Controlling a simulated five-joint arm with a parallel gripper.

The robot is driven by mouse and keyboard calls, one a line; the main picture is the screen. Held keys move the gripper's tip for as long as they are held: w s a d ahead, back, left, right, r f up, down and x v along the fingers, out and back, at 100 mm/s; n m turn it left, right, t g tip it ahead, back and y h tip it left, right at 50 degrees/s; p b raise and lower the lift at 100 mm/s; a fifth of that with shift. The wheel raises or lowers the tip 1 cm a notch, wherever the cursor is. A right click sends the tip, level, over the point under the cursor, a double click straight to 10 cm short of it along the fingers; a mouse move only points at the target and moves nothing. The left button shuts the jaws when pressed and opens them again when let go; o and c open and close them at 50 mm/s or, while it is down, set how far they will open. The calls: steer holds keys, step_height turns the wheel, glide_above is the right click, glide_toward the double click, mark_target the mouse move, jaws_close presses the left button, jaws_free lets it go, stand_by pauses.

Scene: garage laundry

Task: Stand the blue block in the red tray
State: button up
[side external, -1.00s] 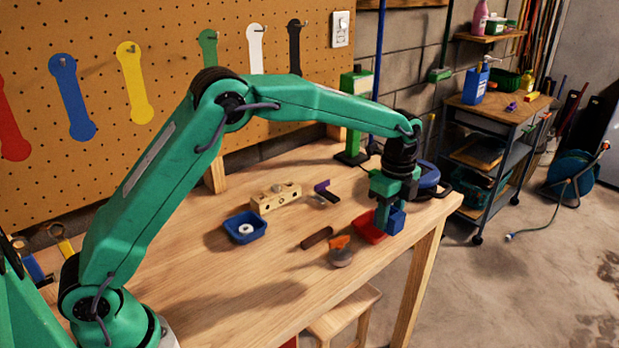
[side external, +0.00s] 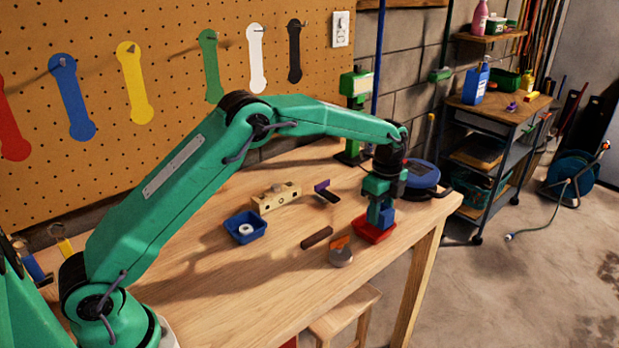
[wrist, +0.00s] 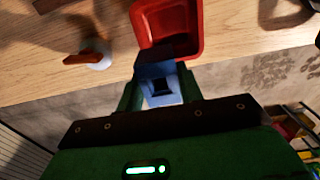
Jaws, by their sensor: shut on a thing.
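The blue block (side external: 387,216) is upright between the fingers of my gripper (side external: 380,212), which is shut on it. In the side view the block is at the red tray (side external: 373,234), over its right part; I cannot tell whether its base touches the tray floor. In the wrist view the block (wrist: 159,84) sits between the green fingers of my gripper (wrist: 160,92), and the red tray (wrist: 194,18) shows just beyond it. Part of the tray is hidden behind the block and fingers.
A grey round object with an orange part (side external: 341,254) and a dark bar (side external: 317,237) lie left of the tray. A blue tray (side external: 245,234) holds a white ring. A wooden block with holes (side external: 276,198) stands behind. The table's right edge is close to the red tray.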

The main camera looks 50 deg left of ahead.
mark_target(373, 233)
steer(key=w+a+f, duration=0.2)
steer(key=a, duration=0.1)
steer(key=shift+f, duration=0.15)
steer(key=shift+f, duration=0.1)
steer(key=shift+f, duration=1.9)
steer(key=shift+f, duration=0.1)
steer(key=o, duration=0.8)
